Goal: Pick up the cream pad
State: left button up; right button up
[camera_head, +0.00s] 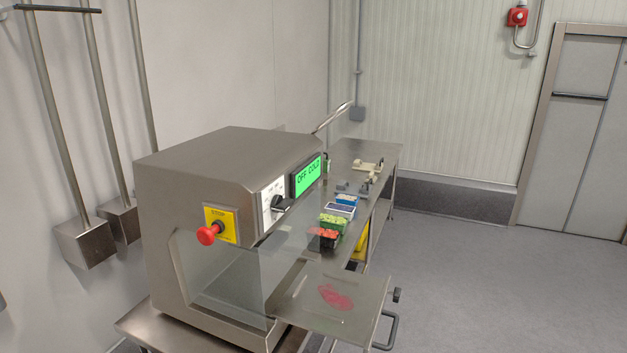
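Small cream-coloured items (368,165) lie near the far end of the steel table (385,151), behind the machine. They are too small in this view to tell which of them is a pad or what shape each has. Neither of my grippers is in view.
A steel machine (185,165) with a green display (308,176) and red stop button (208,234) stands in front. A clear panel with a red mark (335,297) juts from it. Several colourful packs (332,222) sit on the table. The floor at right (480,290) is clear.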

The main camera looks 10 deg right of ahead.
aim_at(371, 174)
jog(key=i+l, duration=0.1)
jog(key=l, duration=0.35)
jog(key=i+l, duration=0.15)
jog(key=l, duration=0.35)
jog(key=i+l, duration=0.1)
jog(key=l, duration=0.35)
jog(key=i+l+u, duration=0.1)
jog(key=l, duration=0.4)
jog(key=i+l, duration=0.1)
jog(key=l, duration=0.35)
jog(key=i+l, duration=0.4)
jog(key=i+l+u, duration=0.1)
jog(key=i+l, duration=0.75)
jog(key=l, duration=0.25)
jog(key=i+l+u, duration=0.1)
jog(key=i+l, duration=0.4)
jog(key=i, duration=0.55)
jog(key=i+u, duration=0.1)
jog(key=i, duration=0.5)
jog(key=l, duration=0.1)
